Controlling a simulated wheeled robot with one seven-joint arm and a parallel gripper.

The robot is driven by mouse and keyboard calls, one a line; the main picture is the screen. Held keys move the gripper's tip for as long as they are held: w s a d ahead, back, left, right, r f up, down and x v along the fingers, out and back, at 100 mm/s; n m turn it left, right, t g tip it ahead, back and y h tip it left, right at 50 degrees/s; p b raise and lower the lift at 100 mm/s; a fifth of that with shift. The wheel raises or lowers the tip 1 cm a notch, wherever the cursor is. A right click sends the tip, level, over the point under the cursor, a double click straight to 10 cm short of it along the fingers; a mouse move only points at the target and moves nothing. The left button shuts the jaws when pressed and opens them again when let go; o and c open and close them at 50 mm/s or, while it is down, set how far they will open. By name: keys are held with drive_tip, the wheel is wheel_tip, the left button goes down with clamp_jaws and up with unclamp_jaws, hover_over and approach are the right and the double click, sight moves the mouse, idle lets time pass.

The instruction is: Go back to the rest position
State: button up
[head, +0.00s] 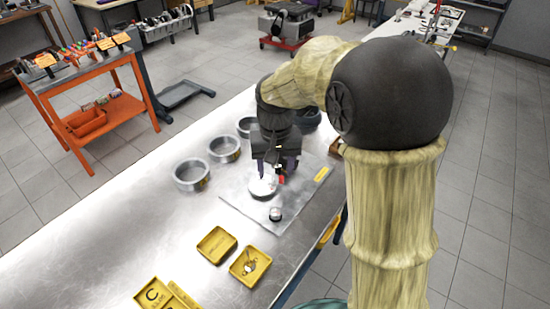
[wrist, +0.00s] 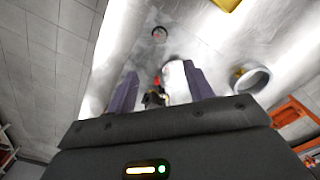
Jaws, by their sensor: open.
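My gripper (head: 277,166) hangs low over the grey plate (head: 240,197) on the metal workbench. In the wrist view its two purple fingers (wrist: 160,92) stand apart. A pale round part (head: 262,187) lies on the plate just below the fingers; it shows partly behind the right finger in the wrist view (wrist: 172,73). A small dark and red item (head: 281,180) is beside it and appears between the fingers in the wrist view (wrist: 155,96). I cannot tell what it is, and nothing is clearly gripped. A small round part (head: 275,213) stands near the plate's front corner.
Metal rings (head: 191,176) stand in a row left of the plate. Yellow trays (head: 216,245) lie toward the front of the bench (head: 100,240). An orange cart (head: 85,95) stands on the floor at left. The bench between the rings and trays is clear.

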drive_tip(key=s+d+f+m+t, duration=0.1)
drive_tip(key=s+d+f, duration=0.4)
drive_tip(key=s+d, duration=0.7)
drive_tip(key=shift+s+d+t, duration=0.25)
drive_tip(key=shift+d+t, duration=0.55)
idle(1.2)
